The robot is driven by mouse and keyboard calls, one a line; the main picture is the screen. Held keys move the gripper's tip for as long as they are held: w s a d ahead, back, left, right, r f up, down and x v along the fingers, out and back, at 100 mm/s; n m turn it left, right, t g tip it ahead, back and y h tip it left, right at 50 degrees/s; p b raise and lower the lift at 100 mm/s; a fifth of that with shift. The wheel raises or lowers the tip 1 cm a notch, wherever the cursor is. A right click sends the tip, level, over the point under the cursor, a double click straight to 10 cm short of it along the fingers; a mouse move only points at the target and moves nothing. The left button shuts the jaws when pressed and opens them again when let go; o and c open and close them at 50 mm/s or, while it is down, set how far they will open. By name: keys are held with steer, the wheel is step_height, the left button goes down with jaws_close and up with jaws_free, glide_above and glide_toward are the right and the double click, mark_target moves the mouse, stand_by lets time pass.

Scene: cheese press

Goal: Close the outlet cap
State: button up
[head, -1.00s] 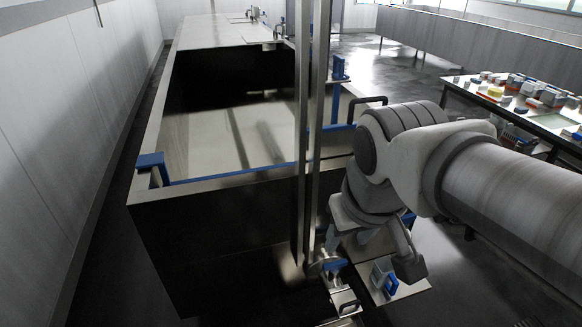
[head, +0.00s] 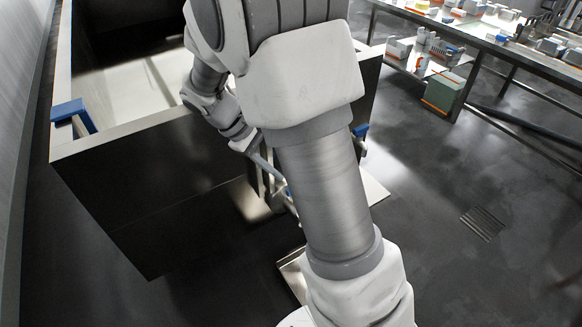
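The outlet fittings (head: 284,198) show as small metal and blue parts low at the near side of the dark vat (head: 170,190). My forearm covers most of them, so I cannot make out the outlet cap or whether it is open. My gripper (head: 264,172) reaches down beside the vat's near right side, close to these fittings. Its fingertips are mostly hidden behind my arm, and I cannot see whether they touch anything.
A blue bracket (head: 73,117) sits on the vat's near left corner. A pale metal plate (head: 372,192) juts out right of my forearm, low down. A table (head: 480,40) with goods stands at the back right.

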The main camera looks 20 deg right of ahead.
steer(key=w+d+f+n+t+h+b, duration=0.15)
steer(key=f+n+h+b, duration=0.25)
steer(key=f, duration=1.1)
steer(key=w+f+n+t+h+b, duration=0.2)
steer(key=f+n+h+b, duration=0.15)
steer(key=f, duration=1.15)
steer(key=w+d+f+n+t+h+b, duration=0.15)
steer(key=f+n+h+b, duration=0.3)
steer(key=f, duration=1.05)
steer(key=shift+y, duration=0.4)
steer(key=w+d+b, duration=0.1)
steer(key=d, duration=0.4)
steer(key=w+d+b, duration=0.1)
steer(key=d, duration=0.5)
steer(key=d+b, duration=0.1)
steer(key=d, duration=0.4)
steer(key=shift+w+d+r, duration=0.15)
steer(key=shift+w+d, duration=0.05)
steer(key=shift+w, duration=0.2)
steer(key=shift+c, duration=0.2)
jaws_close()
